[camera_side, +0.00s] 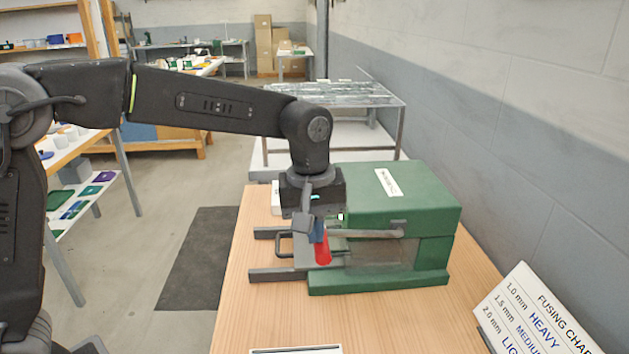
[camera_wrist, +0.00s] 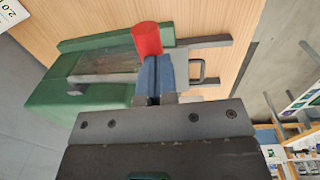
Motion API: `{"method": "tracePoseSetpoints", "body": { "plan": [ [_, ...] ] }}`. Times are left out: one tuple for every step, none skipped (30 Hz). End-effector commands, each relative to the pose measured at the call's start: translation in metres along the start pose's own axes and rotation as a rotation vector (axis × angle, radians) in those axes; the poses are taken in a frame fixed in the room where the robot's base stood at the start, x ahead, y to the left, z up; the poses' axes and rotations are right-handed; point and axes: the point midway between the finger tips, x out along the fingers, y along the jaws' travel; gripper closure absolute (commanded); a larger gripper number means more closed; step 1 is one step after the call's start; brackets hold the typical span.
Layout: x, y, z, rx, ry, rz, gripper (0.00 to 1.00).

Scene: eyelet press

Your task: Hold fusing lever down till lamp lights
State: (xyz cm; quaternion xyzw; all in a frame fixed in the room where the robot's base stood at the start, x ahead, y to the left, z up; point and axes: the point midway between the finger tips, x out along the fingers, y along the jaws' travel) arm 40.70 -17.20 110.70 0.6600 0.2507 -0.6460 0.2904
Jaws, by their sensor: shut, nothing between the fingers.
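The green press (camera_side: 420,190) stands on the wooden table. Its grey lever bar (camera_side: 370,233) lies about level along the side and ends in a red grip (camera_side: 322,252). My gripper (camera_side: 319,236) points down over the red grip, its blue fingers shut with nothing between them. In the wrist view the fingertips (camera_wrist: 155,62) overlap the edge of the red grip (camera_wrist: 147,38); they look to be touching or very close. A small pale spot (camera_side: 340,216) shows on the press beside my gripper; I cannot tell whether it is the lamp or whether it is lit.
Two dark rails (camera_side: 280,274) and a looped drawer handle (camera_side: 283,246) stick out at the press's left. A fusing chart sign (camera_side: 535,312) stands at the front right. A white sheet (camera_side: 295,350) lies at the front edge. The table (camera_side: 400,315) in front is otherwise clear.

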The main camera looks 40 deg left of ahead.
Motion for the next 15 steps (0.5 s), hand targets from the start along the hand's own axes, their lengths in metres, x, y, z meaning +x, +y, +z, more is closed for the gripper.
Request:
{"method": "tracePoseSetpoints", "body": {
  "plan": [
    [-0.010, 0.000, 0.000, -0.001, 0.004, 0.009, 1.00],
    [-0.016, 0.000, 0.000, -0.001, 0.005, 0.012, 1.00],
    [-0.025, 0.000, -0.001, -0.001, 0.006, 0.016, 1.00],
    [-0.031, -0.001, 0.000, -0.001, 0.006, 0.017, 1.00],
    [-0.038, -0.001, 0.000, -0.001, 0.007, 0.020, 1.00],
    [-0.048, -0.002, -0.001, -0.001, 0.007, 0.020, 1.00],
    [-0.056, -0.002, -0.001, -0.001, 0.007, 0.021, 1.00],
    [-0.063, -0.003, 0.000, -0.001, 0.007, 0.021, 1.00],
    [-0.072, -0.004, 0.000, -0.001, 0.007, 0.021, 1.00],
    [-0.079, -0.004, 0.000, -0.001, 0.007, 0.020, 1.00],
    [-0.085, -0.005, 0.000, -0.001, 0.007, 0.021, 1.00],
    [-0.094, -0.006, 0.000, -0.001, 0.007, 0.021, 1.00],
    [-0.099, -0.006, 0.000, -0.001, 0.007, 0.020, 1.00],
    [-0.105, -0.007, 0.000, 0.000, 0.007, 0.021, 1.00],
    [-0.111, -0.007, 0.000, 0.000, 0.007, 0.020, 1.00]
  ]
}}
